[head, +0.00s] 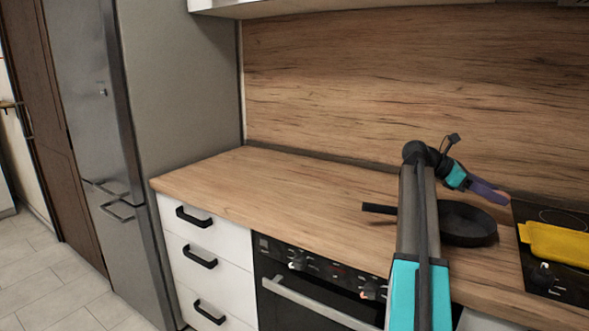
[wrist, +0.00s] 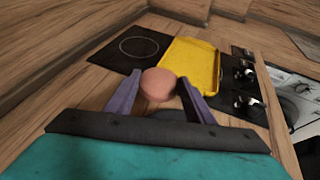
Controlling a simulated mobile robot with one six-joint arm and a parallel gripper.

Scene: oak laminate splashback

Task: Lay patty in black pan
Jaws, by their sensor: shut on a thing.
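The patty (wrist: 158,86) is a round, pinkish-brown piece between the two purple fingers of my gripper (wrist: 159,90) in the wrist view. My gripper is shut on it. In the head view my gripper (head: 489,191) is above the far right part of the black pan, and a small pink bit of the patty (head: 504,196) shows by the fingertips. The black pan (head: 466,226) sits on the wooden counter, its handle pointing left; my arm hides part of it. In the wrist view a dark patch of the pan (wrist: 168,116) shows below the patty, mostly hidden.
A yellow tray (head: 556,246) lies on the black cooktop (head: 530,213) right of the pan. The wooden splashback (head: 400,80) rises behind the counter. The counter (head: 260,185) left of the pan is clear. A tall grey fridge (head: 180,90) stands at the left.

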